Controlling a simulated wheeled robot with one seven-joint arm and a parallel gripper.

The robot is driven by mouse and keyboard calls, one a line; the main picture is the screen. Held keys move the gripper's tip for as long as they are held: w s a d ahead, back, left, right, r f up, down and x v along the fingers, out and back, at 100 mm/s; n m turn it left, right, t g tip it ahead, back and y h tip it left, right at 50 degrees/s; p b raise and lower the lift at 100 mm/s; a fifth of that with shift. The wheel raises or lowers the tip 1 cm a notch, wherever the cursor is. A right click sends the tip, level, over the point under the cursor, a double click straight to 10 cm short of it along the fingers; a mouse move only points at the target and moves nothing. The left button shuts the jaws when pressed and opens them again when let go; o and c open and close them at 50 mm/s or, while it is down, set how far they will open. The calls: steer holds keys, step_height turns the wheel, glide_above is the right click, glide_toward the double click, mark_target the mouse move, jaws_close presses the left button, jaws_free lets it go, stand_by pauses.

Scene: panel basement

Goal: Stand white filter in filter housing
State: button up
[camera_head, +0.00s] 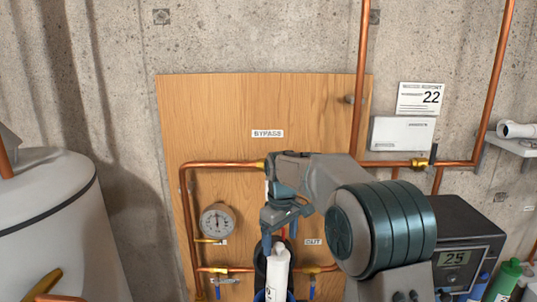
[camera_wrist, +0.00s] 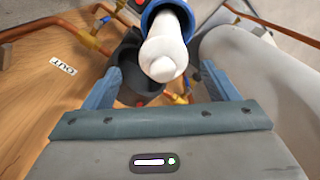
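The white filter (camera_head: 278,272) is upright in the head view, just below my gripper (camera_head: 279,236). Its lower end is inside the blue filter housing (camera_head: 261,296), whose rim shows at the bottom edge. In the wrist view the white filter (camera_wrist: 164,48) points its rounded, knobbed end towards my gripper (camera_wrist: 162,84), and the blue housing rim (camera_wrist: 150,12) surrounds its far part. My gripper's two blue fingers are spread wide with nothing held between them. How deep the filter sits in the housing is hidden.
A black round fitting (camera_wrist: 130,72) is close beside the filter, by the wooden panel (camera_head: 225,120). Copper pipes, a gauge (camera_head: 217,221) and valves surround it. A white tank (camera_head: 45,225) stands left; a dark box with a display (camera_head: 455,258) and bottles (camera_head: 503,281) stand right.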

step_height(320, 180, up, 14)
steer(key=b, duration=0.1)
stand_by(0.7)
steer(key=shift+s+f, duration=0.1)
steer(key=shift+f, duration=0.05)
steer(key=s+d+f+m+t+b, duration=0.1)
steer(key=s+d+f+m, duration=0.2)
steer(key=s+f, duration=0.3)
steer(key=s+d+f+m+t+b, duration=0.1)
steer(key=s+d+f, duration=0.4)
steer(key=s, duration=0.8)
steer(key=s+d+f+m+t+b, duration=0.1)
steer(key=s+d+f+m+b, duration=0.2)
steer(key=s+f+m, duration=0.2)
steer(key=s+f, duration=0.3)
steer(key=s, duration=0.2)
steer(key=shift+s+d+t, duration=0.3)
steer(key=shift+d+t, duration=0.1)
steer(key=shift+f, duration=0.1)
